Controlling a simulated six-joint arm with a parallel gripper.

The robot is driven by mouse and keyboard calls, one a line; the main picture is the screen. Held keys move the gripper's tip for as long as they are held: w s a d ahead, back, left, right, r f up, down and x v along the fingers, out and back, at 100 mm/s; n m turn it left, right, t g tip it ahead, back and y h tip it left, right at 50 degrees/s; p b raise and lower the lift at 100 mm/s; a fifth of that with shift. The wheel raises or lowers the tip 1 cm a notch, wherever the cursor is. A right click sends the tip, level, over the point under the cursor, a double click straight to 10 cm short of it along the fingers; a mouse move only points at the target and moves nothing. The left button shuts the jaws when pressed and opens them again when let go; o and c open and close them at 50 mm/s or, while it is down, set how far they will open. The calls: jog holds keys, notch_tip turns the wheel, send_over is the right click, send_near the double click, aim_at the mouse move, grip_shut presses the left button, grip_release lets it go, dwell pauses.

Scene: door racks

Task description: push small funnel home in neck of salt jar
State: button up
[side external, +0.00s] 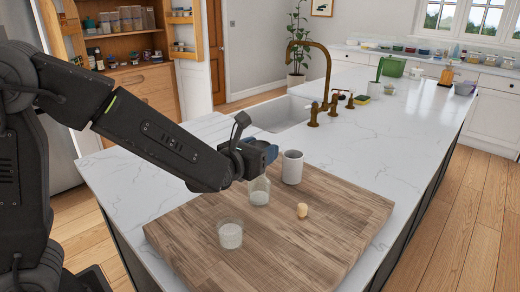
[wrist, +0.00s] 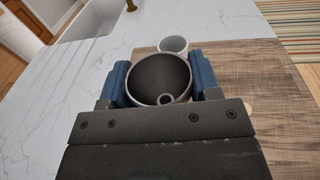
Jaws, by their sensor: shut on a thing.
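The small funnel (wrist: 160,75) shows in the wrist view as a dark, round bowl with a pale rim and a small hole low in it. My gripper (side external: 264,155) is shut on the funnel, with a blue finger on either side of the bowl. The salt jar (side external: 259,192), clear glass with white contents low inside, stands upright on the board directly below my gripper in the side view. My fingers hide the jar's neck and the funnel's spout there, so I cannot tell how deep the spout sits.
A wooden board (side external: 340,205) lies on the marble counter. A white mug (side external: 292,168) stands close behind and right of the jar. A glass (side external: 230,235) with white contents stands at front left, and a cork (side external: 302,210) lies right. A sink (side external: 278,114) and brass tap (side external: 325,105) are behind.

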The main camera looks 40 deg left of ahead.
jog(key=shift+f, duration=1.1)
jog(key=o, duration=1.1)
jog(key=shift+c, duration=0.2)
jog(key=s+d+r, duration=0.1)
jog(key=s, duration=1.2)
jog(key=shift+s+d, duration=0.2)
jog(key=shift+s, duration=0.2)
